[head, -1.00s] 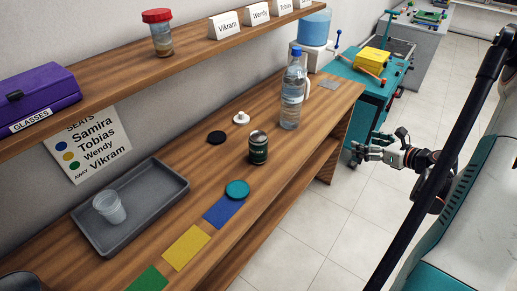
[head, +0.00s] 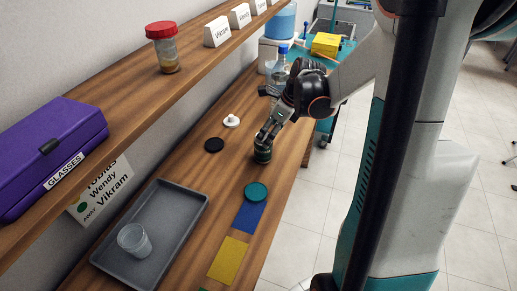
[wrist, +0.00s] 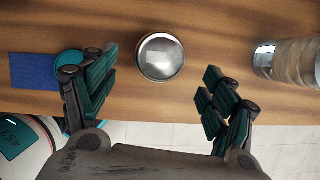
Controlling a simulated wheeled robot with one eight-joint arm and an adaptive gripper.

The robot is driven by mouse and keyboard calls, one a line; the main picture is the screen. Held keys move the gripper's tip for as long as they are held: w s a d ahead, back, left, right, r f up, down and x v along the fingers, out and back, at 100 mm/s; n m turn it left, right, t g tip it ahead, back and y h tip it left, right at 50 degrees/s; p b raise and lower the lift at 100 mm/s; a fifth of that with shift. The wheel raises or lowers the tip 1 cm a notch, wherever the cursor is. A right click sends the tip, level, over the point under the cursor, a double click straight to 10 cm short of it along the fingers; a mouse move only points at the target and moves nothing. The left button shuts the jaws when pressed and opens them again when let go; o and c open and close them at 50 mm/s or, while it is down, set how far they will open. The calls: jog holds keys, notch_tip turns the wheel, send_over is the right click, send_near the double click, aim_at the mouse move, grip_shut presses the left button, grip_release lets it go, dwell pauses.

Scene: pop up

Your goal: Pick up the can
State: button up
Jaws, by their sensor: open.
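The can (head: 263,154) is dark green with a metal lid and stands upright on the wooden counter. In the wrist view I see its round silver top (wrist: 160,57) from above. My gripper (head: 268,132) is at the can from above, and in the head view its fingers partly cover the can's upper part. In the wrist view my gripper (wrist: 155,80) is open, with one finger left and one right of the can's top. Gaps show on both sides, and the can's top lies a little beyond the line between the fingertips.
A clear water bottle (wrist: 291,60) stands right of the can in the wrist view. A teal disc (head: 256,192) lies near the blue card (head: 248,217). A black disc (head: 214,145) and a white knob (head: 231,121) lie behind. A grey tray (head: 190,215) holds a clear cup (head: 134,240).

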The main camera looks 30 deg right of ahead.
aim_at(259, 149)
jog(key=b+x, duration=0.4)
jog(key=x, duration=0.7)
jog(key=shift+f, duration=0.1)
jog(key=c, duration=1.3)
